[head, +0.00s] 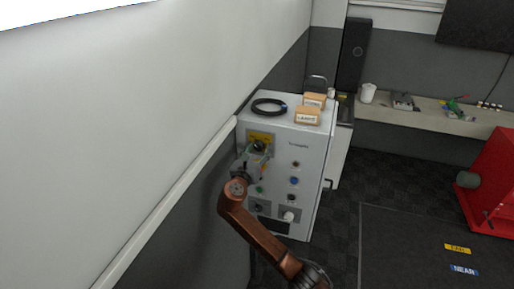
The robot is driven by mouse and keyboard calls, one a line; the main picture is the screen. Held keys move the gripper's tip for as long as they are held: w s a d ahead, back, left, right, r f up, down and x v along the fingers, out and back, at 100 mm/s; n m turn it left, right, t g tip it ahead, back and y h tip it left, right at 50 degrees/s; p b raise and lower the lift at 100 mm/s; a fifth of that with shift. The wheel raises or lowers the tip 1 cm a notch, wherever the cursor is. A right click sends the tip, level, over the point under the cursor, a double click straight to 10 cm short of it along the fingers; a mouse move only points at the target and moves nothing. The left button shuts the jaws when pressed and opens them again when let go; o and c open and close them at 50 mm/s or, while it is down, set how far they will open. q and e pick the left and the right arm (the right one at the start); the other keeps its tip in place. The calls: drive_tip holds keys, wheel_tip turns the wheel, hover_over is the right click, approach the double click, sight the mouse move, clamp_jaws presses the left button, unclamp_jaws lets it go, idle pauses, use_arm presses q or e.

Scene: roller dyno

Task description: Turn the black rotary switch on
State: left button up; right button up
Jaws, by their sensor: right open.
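A white control cabinet (304,150) stands against the left wall. A black rotary switch (258,146) sits at the upper left of its front panel, just below a yellow label (261,136). My right gripper (259,154) is open at this switch, its fingers pointing at the panel and partly covering the knob. I cannot tell whether the fingers touch the switch, and the switch's setting is too small to read. Another dark control (259,207) sits at the panel's lower left. My left gripper is not in view.
On the cabinet top lie a black cable coil (269,107) and small cardboard boxes (307,116). The panel also carries coloured buttons and a white socket (290,216). A shelf (410,118) with tools runs at the back. A red machine (493,180) stands at right.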

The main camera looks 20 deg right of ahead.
drive_tip(key=shift+s+a+r, duration=0.2)
drive_tip(key=shift+a, duration=0.3)
drive_tip(key=shift+c, duration=1.4)
drive_tip(key=shift+d, duration=0.1)
drive_tip(key=c, duration=0.9)
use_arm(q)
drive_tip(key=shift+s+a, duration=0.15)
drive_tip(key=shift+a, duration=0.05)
use_arm(e)
drive_tip(key=shift+o, duration=0.2)
